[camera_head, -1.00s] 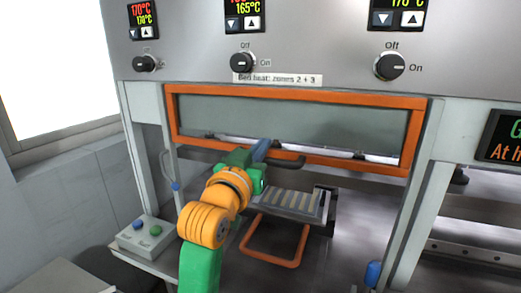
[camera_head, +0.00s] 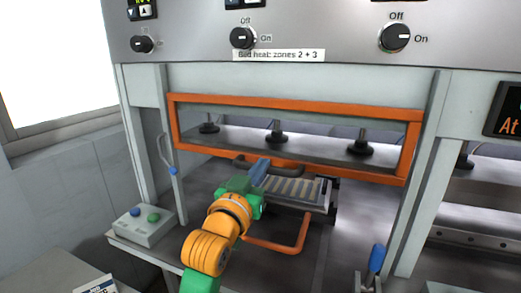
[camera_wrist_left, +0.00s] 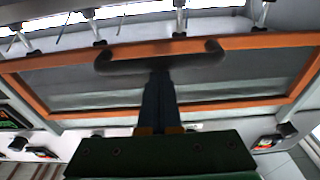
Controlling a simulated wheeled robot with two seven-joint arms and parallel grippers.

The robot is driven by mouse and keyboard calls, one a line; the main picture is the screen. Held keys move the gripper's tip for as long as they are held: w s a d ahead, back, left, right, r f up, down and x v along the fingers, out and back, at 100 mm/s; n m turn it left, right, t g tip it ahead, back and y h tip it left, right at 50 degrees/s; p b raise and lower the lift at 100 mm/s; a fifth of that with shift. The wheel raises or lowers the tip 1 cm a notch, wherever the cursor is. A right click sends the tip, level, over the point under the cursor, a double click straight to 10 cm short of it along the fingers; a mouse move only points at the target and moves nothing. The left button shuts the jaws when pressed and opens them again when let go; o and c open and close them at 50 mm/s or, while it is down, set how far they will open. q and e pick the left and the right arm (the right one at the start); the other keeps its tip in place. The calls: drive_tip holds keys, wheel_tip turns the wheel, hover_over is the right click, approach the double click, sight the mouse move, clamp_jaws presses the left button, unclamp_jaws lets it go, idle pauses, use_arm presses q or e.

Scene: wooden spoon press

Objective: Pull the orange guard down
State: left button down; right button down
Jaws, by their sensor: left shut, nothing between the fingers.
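The orange guard (camera_head: 300,105) is a rectangular frame with a clear window across the press opening. Its top bar sits below the grey control panel, with a pale strip between. A dark curved handle (camera_head: 288,168) is at its lower bar; in the left wrist view the handle (camera_wrist_left: 120,66) shows at the frame's bar. My left gripper (camera_head: 260,172) is at the handle, fingers shut and empty. In the wrist view its fingertips (camera_wrist_left: 160,75) overlap the handle's middle; whether they touch it I cannot tell. My right gripper is out of view.
A slatted tray (camera_head: 290,190) with an orange loop handle (camera_head: 278,247) lies below the guard. Dark press feet (camera_head: 275,135) show through the window. A two-button box (camera_head: 145,227) stands left. A blue-knobbed lever (camera_head: 376,258) is at lower right.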

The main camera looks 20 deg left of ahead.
use_arm(q)
wheel_tip(320, 180, down, 20)
drive_tip(key=b, duration=1)
drive_tip(key=shift+f, duration=0.15)
